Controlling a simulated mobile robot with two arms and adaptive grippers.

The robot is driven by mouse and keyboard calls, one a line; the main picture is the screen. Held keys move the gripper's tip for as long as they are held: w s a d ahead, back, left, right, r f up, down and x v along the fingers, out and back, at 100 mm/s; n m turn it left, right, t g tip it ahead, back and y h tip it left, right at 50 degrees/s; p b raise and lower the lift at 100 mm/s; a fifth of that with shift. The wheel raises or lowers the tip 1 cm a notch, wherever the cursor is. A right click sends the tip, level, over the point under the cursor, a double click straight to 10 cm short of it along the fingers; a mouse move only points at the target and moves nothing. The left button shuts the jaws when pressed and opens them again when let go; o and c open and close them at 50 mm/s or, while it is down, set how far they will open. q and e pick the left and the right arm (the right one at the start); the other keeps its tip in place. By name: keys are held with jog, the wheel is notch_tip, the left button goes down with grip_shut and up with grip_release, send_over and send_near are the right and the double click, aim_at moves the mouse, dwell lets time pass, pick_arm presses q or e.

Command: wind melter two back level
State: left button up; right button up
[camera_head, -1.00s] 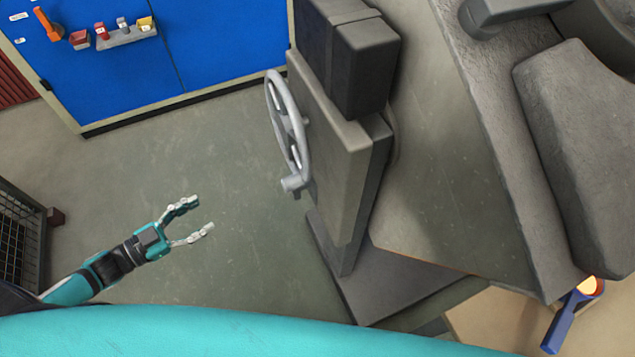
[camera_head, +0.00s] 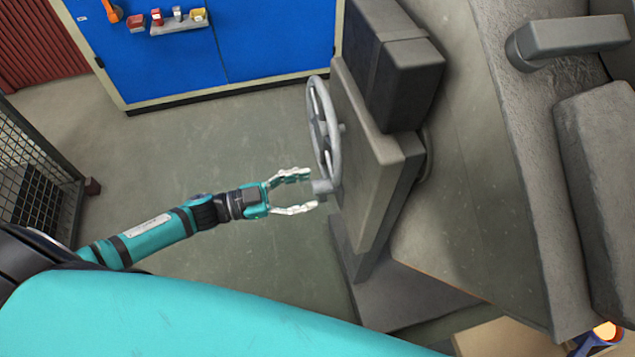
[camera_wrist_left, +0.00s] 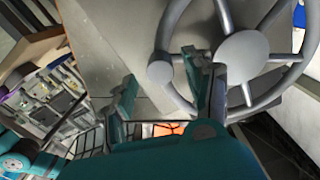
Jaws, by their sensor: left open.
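The melter (camera_head: 480,190) is a large grey body on a stand at the right of the head view. A grey spoked handwheel (camera_head: 322,125) is on the stand's left face, with a knob handle (camera_head: 323,187) at its lower end. In the left wrist view the handwheel (camera_wrist_left: 243,55) fills the upper right, and its knob (camera_wrist_left: 160,72) shows close to the fingers. My left gripper (camera_head: 311,190) is open, its fingertips pointing at the knob from the left. Whether they touch it I cannot tell. My right gripper is not in view.
A blue cabinet (camera_head: 240,50) with a small shelf of tools stands at the back. A wire mesh cage (camera_head: 40,165) is at the left. A blue-handled item with a glowing orange end (camera_head: 605,331) is at the lower right. The floor (camera_head: 215,140) between is clear.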

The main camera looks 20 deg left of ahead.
aim_at(318, 187)
pick_arm(q)
jog(key=shift+x, duration=1.7)
grip_shut()
